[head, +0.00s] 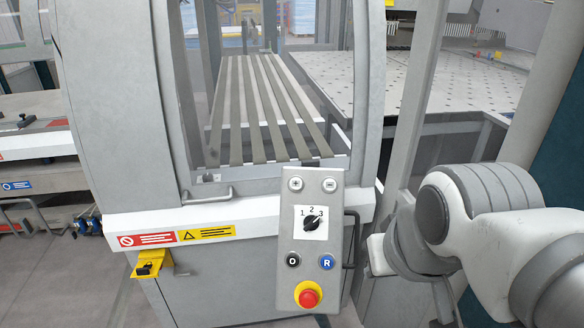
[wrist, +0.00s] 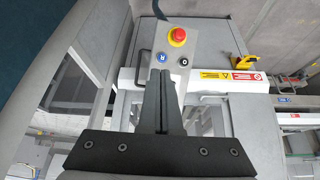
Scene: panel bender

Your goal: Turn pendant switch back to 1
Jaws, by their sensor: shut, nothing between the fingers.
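The grey pendant (head: 335,190) hangs at the front of the machine. Its black rotary switch (head: 312,223) sits on a white plate marked 1, 2, 3, and the knob appears to point up and right, toward 3. In the wrist view the pendant (wrist: 172,55) appears upside down, with its red stop button (wrist: 177,35) at the top. My gripper (wrist: 154,74) is shut and empty there. Its fingers cover the switch area, and I cannot tell any contact. In the head view my arm is right of the pendant, apart from it, and the fingers are not clearly seen.
Blue R (head: 326,262) and black O (head: 292,260) buttons sit below the switch, above the red emergency stop (head: 309,297). A black handle (head: 351,240) stands along the pendant's right side. A yellow lock bracket (head: 150,265) is at the lower left.

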